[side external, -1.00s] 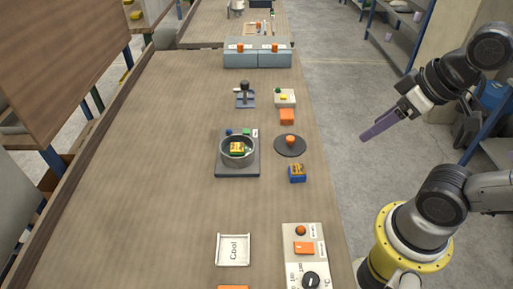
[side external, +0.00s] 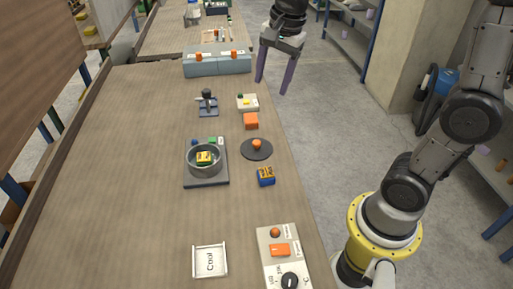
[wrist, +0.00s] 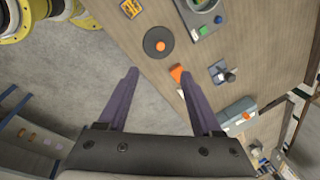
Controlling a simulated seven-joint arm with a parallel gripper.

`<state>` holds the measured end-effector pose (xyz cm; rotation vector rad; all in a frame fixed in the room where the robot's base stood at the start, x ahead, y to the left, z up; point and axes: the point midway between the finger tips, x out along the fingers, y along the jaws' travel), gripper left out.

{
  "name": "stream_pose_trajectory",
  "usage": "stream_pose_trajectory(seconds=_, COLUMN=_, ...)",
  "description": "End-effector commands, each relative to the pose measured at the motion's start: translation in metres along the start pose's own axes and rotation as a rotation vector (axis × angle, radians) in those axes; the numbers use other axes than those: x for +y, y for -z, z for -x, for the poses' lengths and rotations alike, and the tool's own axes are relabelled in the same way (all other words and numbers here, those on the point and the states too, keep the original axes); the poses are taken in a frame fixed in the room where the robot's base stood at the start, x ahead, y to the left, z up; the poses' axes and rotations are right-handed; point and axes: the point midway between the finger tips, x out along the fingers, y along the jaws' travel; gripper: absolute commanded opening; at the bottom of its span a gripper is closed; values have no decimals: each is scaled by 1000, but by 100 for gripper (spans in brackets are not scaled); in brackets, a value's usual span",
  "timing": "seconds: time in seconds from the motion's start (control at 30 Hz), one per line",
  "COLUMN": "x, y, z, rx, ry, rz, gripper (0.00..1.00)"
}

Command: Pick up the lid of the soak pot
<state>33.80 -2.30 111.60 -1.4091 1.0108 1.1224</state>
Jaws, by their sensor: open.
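The lid (side external: 257,151) is a dark round disc with an orange knob on top. It lies flat on the bench, just right of the soak pot (side external: 216,168), a grey metal pot on a dark base. A yellow and green item sits inside the pot. My gripper (side external: 272,88) is open and empty, with purple fingers, above and beyond the lid near the bench's right edge. In the wrist view the lid (wrist: 158,43) lies ahead of and between the open fingers (wrist: 160,85), well apart from them. The pot (wrist: 202,5) is cut off at the top edge there.
An orange block (side external: 251,121) and a blue-orange box (side external: 266,176) lie near the lid. A small dark stand (side external: 208,104), a grey-blue case (side external: 217,66), a Cool tray (side external: 210,261) and a control panel (side external: 282,258) are on the bench. The bench's left side is clear.

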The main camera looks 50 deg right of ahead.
Motion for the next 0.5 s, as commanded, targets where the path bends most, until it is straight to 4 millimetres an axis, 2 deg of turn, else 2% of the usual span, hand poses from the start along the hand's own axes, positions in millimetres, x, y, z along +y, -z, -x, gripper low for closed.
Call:
stream_pose_trajectory(seconds=0.03, x=-13, y=6, z=-18, rx=-6, ry=-45, rz=-52, gripper=66)
stream_pose_trajectory(seconds=0.1, x=-25, y=12, z=-38, rx=-10, ry=-91, rz=-95, gripper=66)
stream_pose_trajectory(seconds=0.2, x=-34, y=19, z=-64, rx=-17, ry=-144, rz=-109, gripper=66)
stream_pose_trajectory(seconds=0.3, x=-35, y=22, z=-84, rx=-23, ry=-186, rz=-116, gripper=66)
stream_pose_trajectory(seconds=0.5, x=-29, y=24, z=-106, rx=-28, ry=-218, rz=-121, gripper=66)
